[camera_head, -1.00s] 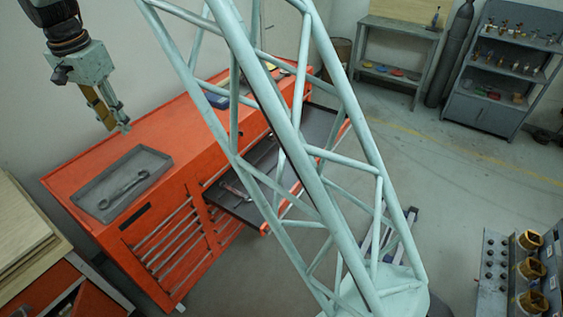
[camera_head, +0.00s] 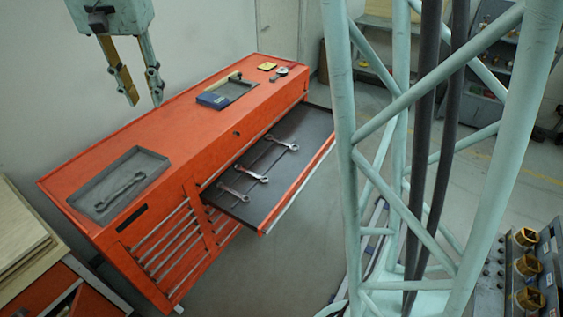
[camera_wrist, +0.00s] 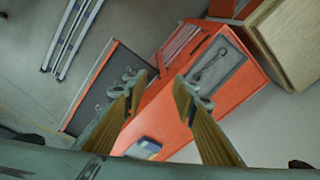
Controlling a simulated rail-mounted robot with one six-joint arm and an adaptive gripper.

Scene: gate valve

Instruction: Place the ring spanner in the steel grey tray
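A grey tray (camera_head: 148,160) lies on the near left end of the red cabinet's top, with one spanner (camera_head: 120,190) in it. The same tray (camera_wrist: 232,68) and spanner (camera_wrist: 212,62) show in the wrist view. Three more spanners lie apart in the open dark drawer: one at the near end (camera_head: 233,192), one in the middle (camera_head: 250,175) and one farther back (camera_head: 281,143). I cannot tell which is the ring spanner. My gripper (camera_head: 144,101) is open and empty, pointing down above the cabinet's back edge; its fingers also show in the wrist view (camera_wrist: 152,88).
The red cabinet (camera_head: 195,135) has its drawer (camera_head: 292,125) pulled out. A second tray with a blue object (camera_head: 212,99), a yellow item (camera_head: 267,66) and a small tool (camera_head: 279,74) are farther along its top. My lattice column blocks the right side.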

